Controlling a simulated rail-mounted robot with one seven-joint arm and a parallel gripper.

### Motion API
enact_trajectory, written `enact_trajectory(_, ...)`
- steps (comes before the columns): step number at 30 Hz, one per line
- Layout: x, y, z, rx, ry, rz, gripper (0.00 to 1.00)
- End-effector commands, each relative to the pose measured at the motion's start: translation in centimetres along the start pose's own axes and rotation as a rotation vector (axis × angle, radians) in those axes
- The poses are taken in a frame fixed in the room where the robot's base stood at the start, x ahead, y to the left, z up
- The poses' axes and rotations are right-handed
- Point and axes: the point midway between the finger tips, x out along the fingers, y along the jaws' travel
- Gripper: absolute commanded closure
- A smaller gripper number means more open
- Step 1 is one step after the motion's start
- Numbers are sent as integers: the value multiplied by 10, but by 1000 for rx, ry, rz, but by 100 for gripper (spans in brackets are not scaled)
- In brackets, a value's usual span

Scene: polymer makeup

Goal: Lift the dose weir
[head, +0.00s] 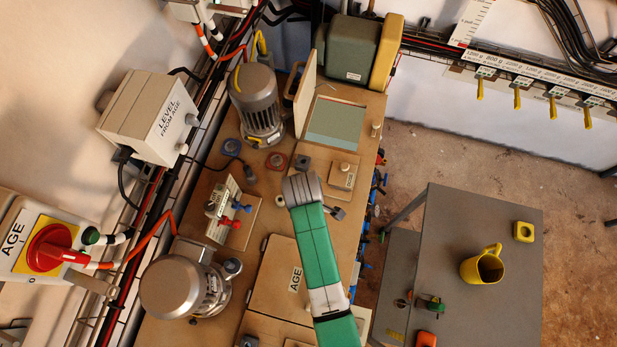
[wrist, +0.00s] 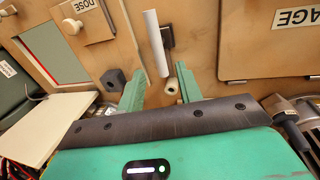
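A wooden panel (wrist: 88,18) with a DOSE label and a round knob (wrist: 72,26) is at the upper left of the wrist view. It also shows in the head view (head: 340,179). A plain white tube (wrist: 155,45) stands out beyond my fingers, beside a dark block (wrist: 168,37). No part is marked as a weir, so I cannot tell which piece it is. My gripper (wrist: 158,88) is open, its two green fingers apart with nothing clasped between them. In the head view my green arm hides the gripper.
A small pale ring (wrist: 172,86) and a grey block (wrist: 113,80) lie near my fingers. The AGE lid (head: 280,275) is closed at the lower left of my arm. A motor (head: 257,100) stands behind; a grey table (head: 470,230) with a yellow mug (head: 478,267) is right.

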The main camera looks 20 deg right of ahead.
Motion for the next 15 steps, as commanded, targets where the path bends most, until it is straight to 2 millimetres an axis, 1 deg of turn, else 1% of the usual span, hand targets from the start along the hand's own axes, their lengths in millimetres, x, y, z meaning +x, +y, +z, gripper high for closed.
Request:
enact_trajectory(2, 4, 1, 0, 1, 1, 1, 65)
enact_trajectory(5, 20, 1, 0, 2, 1, 2, 65)
enact_trajectory(9, 48, 2, -1, 3, 2, 3, 65)
enact_trajectory(12, 63, 2, -1, 4, 2, 5, 65)
enact_trajectory(15, 72, 2, -1, 4, 3, 5, 65)
